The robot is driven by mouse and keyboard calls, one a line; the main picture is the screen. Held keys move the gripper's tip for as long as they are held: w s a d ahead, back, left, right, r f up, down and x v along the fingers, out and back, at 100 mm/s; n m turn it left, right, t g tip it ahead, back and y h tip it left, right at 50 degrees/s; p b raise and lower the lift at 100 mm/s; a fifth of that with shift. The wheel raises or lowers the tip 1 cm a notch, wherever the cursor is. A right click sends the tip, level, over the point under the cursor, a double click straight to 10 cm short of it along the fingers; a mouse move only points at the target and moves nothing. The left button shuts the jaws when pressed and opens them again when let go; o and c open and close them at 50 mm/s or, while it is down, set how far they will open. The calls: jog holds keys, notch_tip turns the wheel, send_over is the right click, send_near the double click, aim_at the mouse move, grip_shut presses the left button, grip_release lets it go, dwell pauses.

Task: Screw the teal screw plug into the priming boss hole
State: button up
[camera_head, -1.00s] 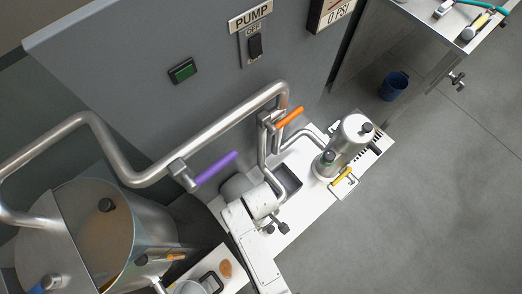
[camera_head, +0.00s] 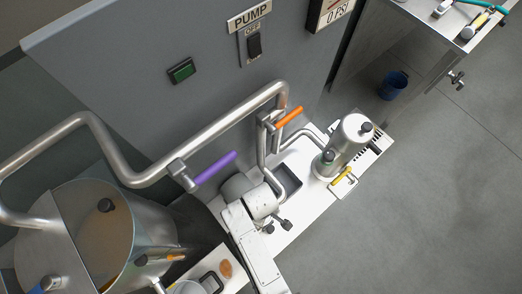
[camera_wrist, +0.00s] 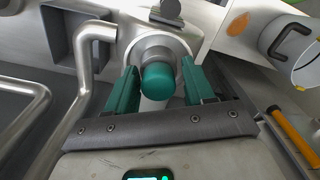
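The teal screw plug (camera_wrist: 158,82) shows as a rounded teal cap at the middle of the wrist view. It sits at the front of a round metal boss (camera_wrist: 176,46) and lines up with it. How deep the plug is in the hole is hidden behind its head. My gripper (camera_wrist: 162,84) is open, with one teal finger on each side of the plug. A narrow gap shows between each finger and the plug. In the head view I cannot make out the plug, the boss hole or my fingertips.
Bent metal pipe (camera_wrist: 82,70) runs close on the left in the wrist view. A yellow-orange handle (camera_wrist: 296,138) lies at the right. In the head view, a purple handle (camera_head: 215,168) and an orange handle (camera_head: 289,117) jut from the pipework. A large steel tank (camera_head: 85,230) stands left.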

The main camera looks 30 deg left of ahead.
jog(key=shift+w+r+n, duration=0.1)
jog(key=shift+n, duration=0.7)
jog(key=shift+n, duration=0.9)
jog(key=shift+w+a+n, duration=0.1)
jog(key=shift+n, duration=0.6)
jog(key=shift+n, duration=0.3)
jog(key=shift+n, duration=0.7)
